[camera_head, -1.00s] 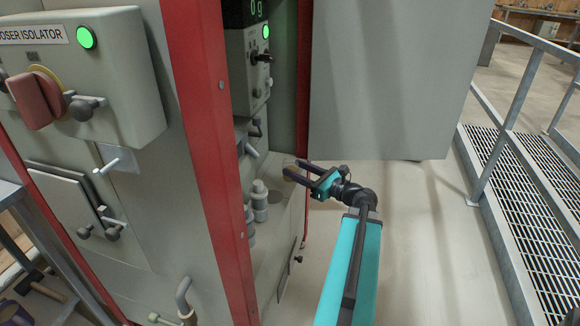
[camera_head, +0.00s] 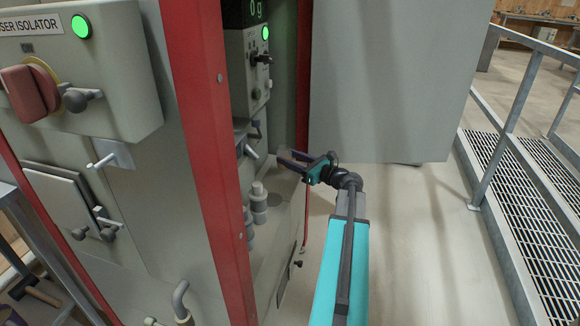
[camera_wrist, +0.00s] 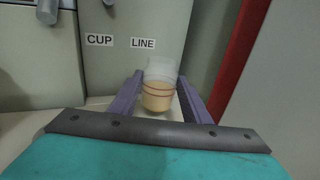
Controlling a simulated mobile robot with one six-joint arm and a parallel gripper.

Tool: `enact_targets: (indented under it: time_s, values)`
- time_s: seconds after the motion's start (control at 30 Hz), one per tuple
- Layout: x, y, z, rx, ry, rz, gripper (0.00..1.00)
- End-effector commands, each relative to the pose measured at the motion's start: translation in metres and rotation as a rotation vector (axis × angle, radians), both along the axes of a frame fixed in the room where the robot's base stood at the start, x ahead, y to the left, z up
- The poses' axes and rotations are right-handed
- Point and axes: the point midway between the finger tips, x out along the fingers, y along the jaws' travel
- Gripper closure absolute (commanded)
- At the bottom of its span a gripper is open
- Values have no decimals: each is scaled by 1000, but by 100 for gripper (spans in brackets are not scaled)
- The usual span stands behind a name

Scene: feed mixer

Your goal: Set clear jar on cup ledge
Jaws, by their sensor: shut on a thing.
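The jar looks upright. A pale ledge (camera_wrist: 97,102) lies behind and below, under a grey-green wall with CUP (camera_wrist: 99,40) and LINE (camera_wrist: 143,43) labels. I cannot tell whether the jar's base touches the ledge. In the head view my gripper (camera_head: 294,160) reaches into the cabinet bay; the jar is hard to make out there.
Grey capped bottles (camera_head: 259,203) stand in the bay near my gripper. A red post (camera_head: 205,150) bounds the bay in front. A large grey panel (camera_head: 390,80) stands behind my arm. A metal railing (camera_head: 510,120) is at the right.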

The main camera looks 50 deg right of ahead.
Motion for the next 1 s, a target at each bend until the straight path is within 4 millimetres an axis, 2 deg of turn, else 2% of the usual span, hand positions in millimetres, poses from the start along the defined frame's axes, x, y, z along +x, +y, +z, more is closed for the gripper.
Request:
enact_targets:
  time_s: [0.27,0.5,0.6,0.73,1.0]
  values:
    - [0,0,0,0,-1,0,85]
    - [13,-9,-2,-1,-1,1,85]
    - [12,-7,-19,1,1,0,85]
    - [11,-7,-33,0,0,1,85]
    - [11,-7,-36,0,-1,1,85]
